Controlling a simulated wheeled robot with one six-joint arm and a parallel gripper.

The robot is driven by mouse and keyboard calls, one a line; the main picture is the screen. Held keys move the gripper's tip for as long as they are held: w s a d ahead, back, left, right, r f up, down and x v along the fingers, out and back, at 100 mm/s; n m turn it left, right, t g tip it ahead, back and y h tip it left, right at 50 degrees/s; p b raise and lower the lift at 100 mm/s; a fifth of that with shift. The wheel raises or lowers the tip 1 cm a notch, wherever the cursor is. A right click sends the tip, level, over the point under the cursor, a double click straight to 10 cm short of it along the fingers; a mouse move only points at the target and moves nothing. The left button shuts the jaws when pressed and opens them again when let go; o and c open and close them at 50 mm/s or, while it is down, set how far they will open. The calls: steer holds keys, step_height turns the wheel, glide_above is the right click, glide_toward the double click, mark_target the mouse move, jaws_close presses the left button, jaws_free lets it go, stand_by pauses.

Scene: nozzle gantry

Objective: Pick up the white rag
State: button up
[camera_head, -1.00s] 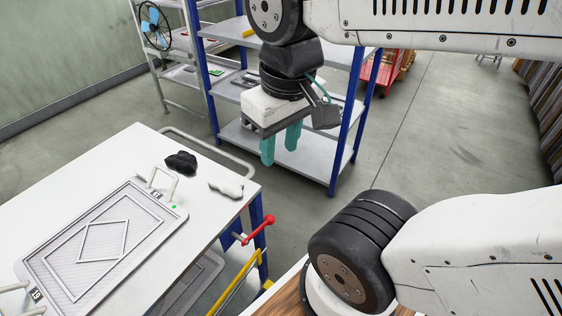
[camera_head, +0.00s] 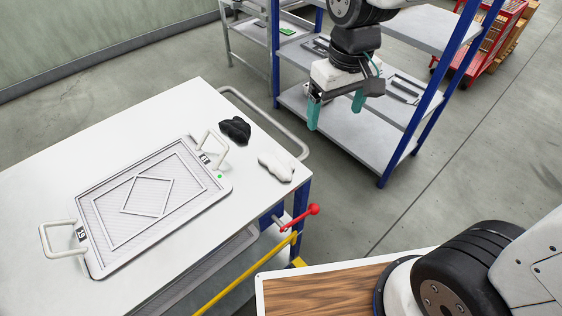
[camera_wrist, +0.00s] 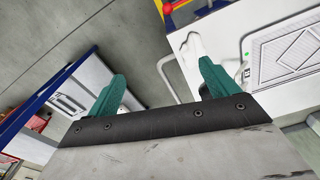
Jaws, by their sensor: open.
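The white rag (camera_head: 276,166) lies crumpled on the white table (camera_head: 60,183), near its right corner. In the wrist view the white rag (camera_wrist: 194,50) shows just beyond the right fingertip, partly hidden by it. My gripper (camera_head: 336,108) is open and empty, with its two teal fingers spread. It hangs in the air to the right of the table and above the rag's level, apart from the rag. In the wrist view my gripper (camera_wrist: 160,85) has one finger at each side.
A black rag (camera_head: 235,130) lies behind the white one. A grey tray (camera_head: 100,262) with white handles covers the table's middle. A red-knobbed lever (camera_head: 313,209) and a yellow bar (camera_head: 245,276) stick out at the table's right side. A blue-posted shelf (camera_head: 400,150) stands behind my gripper.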

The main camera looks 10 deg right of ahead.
mark_target(280, 160)
steer(key=w+a+f+n, duration=0.1)
steer(key=a+f, duration=0.2)
steer(key=w+a+f, duration=0.2)
steer(key=a+f, duration=0.1)
steer(key=w+a+f+n, duration=0.1)
steer(key=a+f, duration=0.3)
steer(key=shift+w+f+n+g, duration=0.1)
steer(key=shift+w+n+g, duration=0.2)
steer(key=f, duration=0.8)
steer(key=shift+a+f, duration=0.1)
steer(key=shift+a, duration=0.1)
steer(key=c, duration=1.1)
